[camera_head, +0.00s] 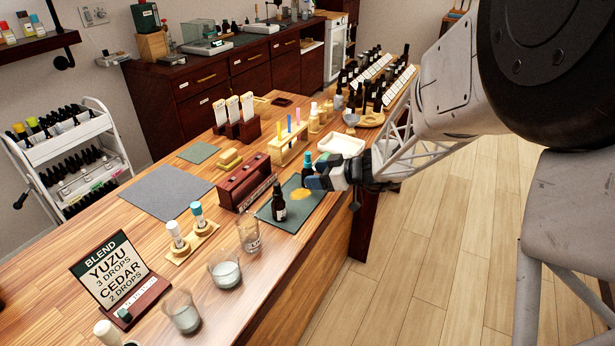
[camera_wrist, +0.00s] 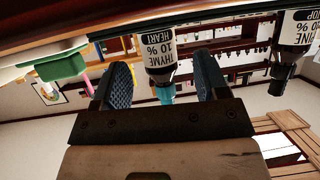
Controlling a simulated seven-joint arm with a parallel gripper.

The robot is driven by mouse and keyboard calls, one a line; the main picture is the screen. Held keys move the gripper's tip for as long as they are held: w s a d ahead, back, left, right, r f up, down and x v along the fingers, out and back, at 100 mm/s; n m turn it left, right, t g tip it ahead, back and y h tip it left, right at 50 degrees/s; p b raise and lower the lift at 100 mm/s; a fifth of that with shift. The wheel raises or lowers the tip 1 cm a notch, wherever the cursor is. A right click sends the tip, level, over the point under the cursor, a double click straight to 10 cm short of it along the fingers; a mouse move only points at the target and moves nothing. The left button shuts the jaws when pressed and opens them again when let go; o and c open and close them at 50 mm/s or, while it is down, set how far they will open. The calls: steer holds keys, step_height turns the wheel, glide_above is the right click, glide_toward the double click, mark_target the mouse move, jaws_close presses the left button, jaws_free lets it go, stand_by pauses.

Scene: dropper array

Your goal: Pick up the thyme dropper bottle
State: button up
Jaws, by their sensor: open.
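The thyme dropper bottle (camera_wrist: 161,55) is dark with a white label reading "THYME 10 % HEART" and a teal top. It appears upside down in the wrist view, between the two finger pads. In the head view its teal top (camera_head: 307,160) shows just left of my gripper, and its lower part is mostly hidden. My gripper (camera_head: 318,174) reaches in from the right, low over the green mat (camera_head: 264,214). In the wrist view my gripper (camera_wrist: 163,80) is open, with a gap beside the bottle on each side.
A dark "PINE" bottle (camera_wrist: 296,32) stands close by; a black-capped bottle (camera_head: 279,206) is on the mat's left part in the head view. A dark red rack (camera_head: 243,183) is behind it, glass beakers (camera_head: 224,271) are at front left, and a white tray (camera_head: 341,145) lies behind my gripper.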

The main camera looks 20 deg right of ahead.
mark_target(308, 161)
steer(key=shift+x, duration=1.6)
steer(key=c, duration=1)
steer(key=shift+r, duration=0.15)
steer(key=shift+r, duration=0.75)
step_height(308, 161, up, 2)
steer(key=shift+r, duration=0.1)
steer(key=s, duration=1)
steer(key=s+r, duration=0.1)
steer(key=s, duration=0.5)
steer(key=shift+a, duration=0.3)
